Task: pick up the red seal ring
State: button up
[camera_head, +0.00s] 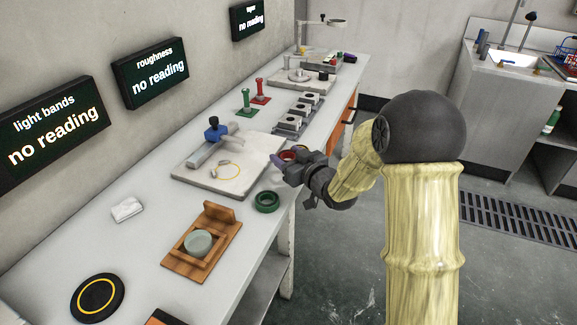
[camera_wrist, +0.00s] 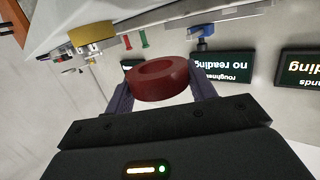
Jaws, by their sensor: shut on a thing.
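The red seal ring (camera_wrist: 160,80) is between the two fingers of my gripper (camera_wrist: 162,92) in the wrist view, and the fingers are shut on its sides. In the head view my gripper (camera_head: 280,161) is over the front edge of the bench, and part of the red seal ring (camera_head: 287,155) shows by the fingers. The rest of the ring is hidden there by the gripper. Whether the ring is clear of the bench top is hard to tell in the head view.
A green ring (camera_head: 267,202) lies on the bench (camera_head: 150,185) near its front edge. A plate (camera_head: 190,181) with a blue-topped fixture (camera_head: 213,131) stands behind my gripper. A wooden fixture (camera_head: 178,262) holds a grey disc. Grey blocks (camera_head: 290,122) stand farther back.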

notch_tip(320, 180, up, 4)
jog(key=shift+r+p, duration=0.25)
jog(key=shift+p, duration=0.1)
jog(key=shift+f, duration=0.1)
dwell(0.3)
